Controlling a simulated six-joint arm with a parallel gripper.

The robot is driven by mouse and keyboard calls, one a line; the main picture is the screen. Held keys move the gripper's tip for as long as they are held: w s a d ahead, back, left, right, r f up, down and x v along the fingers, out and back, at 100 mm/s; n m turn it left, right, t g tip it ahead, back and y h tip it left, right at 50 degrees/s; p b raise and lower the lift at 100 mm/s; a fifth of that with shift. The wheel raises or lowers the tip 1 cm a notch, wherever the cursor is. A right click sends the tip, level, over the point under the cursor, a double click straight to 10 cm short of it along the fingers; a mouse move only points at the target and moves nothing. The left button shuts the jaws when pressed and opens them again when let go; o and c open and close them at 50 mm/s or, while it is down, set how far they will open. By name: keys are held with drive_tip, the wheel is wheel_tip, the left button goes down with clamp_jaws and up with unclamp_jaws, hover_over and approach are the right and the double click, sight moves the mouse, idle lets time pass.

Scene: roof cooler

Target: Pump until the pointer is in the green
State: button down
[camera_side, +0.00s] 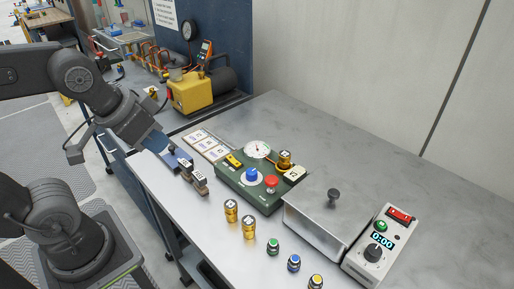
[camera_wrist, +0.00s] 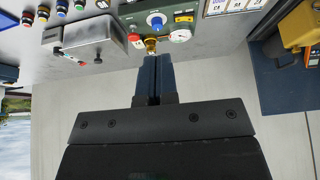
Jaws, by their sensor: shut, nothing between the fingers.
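A green control box (camera_side: 235,185) stands on the metal bench. On it are a white round gauge (camera_side: 257,149), a blue knob (camera_side: 252,174), a red mushroom button (camera_side: 271,183) and a brass fitting (camera_side: 285,157). The gauge (camera_wrist: 179,35) also shows in the wrist view; its pointer and any green band are too small to read. Which part does the pumping I cannot tell. My gripper (camera_side: 178,158) is left of the box, above the bench edge and apart from the box. Its fingers (camera_wrist: 150,58) are shut together and empty.
Small dark blocks (camera_side: 200,184) stand near my gripper. Brass cylinders (camera_side: 231,210) and coloured buttons (camera_side: 293,263) line the front. A lidded metal box (camera_side: 320,215) and a white unit reading 0:00 (camera_side: 378,242) stand right. Yellow machine (camera_side: 190,92) is behind. The back right bench is clear.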

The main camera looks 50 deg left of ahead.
idle(0.4)
drive_tip(key=n+h, duration=0.7)
drive_tip(key=n, duration=0.9)
hover_over(270, 181)
drive_tip(key=shift+w+f, duration=0.1)
drive_tip(key=shift+f, duration=2.15)
drive_tip(key=shift+f, duration=0.1)
drive_tip(key=shift+f, duration=4.3)
drive_tip(key=shift+f, duration=0.4)
